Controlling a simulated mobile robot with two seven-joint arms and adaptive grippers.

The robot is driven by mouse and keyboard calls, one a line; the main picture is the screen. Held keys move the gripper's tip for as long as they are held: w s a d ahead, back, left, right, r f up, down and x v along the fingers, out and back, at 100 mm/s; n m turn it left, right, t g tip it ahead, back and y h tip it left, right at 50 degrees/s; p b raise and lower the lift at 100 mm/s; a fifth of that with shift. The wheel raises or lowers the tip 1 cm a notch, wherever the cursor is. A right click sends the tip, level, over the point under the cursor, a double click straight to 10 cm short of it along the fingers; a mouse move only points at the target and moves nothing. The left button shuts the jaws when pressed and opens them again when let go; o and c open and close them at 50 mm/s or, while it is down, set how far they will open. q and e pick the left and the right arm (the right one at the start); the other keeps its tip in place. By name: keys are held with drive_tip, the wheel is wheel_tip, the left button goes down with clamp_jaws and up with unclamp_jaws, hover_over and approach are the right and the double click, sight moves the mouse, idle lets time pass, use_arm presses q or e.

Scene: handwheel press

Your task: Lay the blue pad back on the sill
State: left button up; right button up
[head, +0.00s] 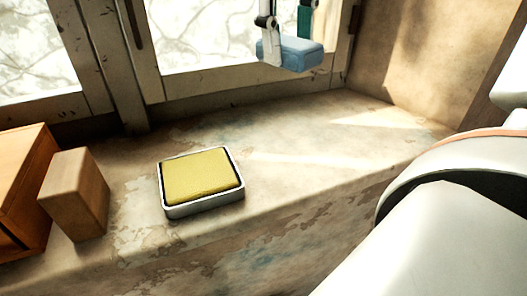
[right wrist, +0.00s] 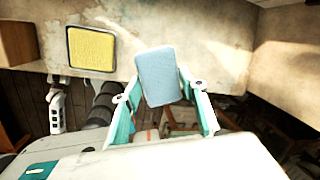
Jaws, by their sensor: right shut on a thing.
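The blue pad (head: 291,54) is held up in front of the window, above the far part of the sill (head: 300,140). My right gripper (head: 287,30) comes down from the top edge of the head view and is shut on the pad. In the right wrist view the pad (right wrist: 158,78) sits between the two teal-lined fingers, with the sill behind it. My left gripper does not show in the head view. A white jointed part (right wrist: 56,108) at the left of the wrist view may be it, too small to read.
A yellow pad (head: 200,176) lies in a pale-rimmed dish on the sill. A wooden block (head: 75,195) and an orange-brown box (head: 25,185) stand at the left. The sill right of the dish is bare. My right arm fills the lower right.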

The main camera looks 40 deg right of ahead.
drive_tip(key=shift+a+r, duration=0.4)
drive_tip(key=shift+a, duration=0.3)
drive_tip(key=shift+a+f, duration=0.15)
drive_tip(key=shift+a, duration=0.1)
wheel_tip(320, 180, down, 14)
drive_tip(key=b, duration=0.3)
drive_tip(key=shift+s+f, duration=0.15)
drive_tip(key=shift+f, duration=0.55)
wheel_tip(320, 180, down, 4)
drive_tip(key=shift+f, duration=0.1)
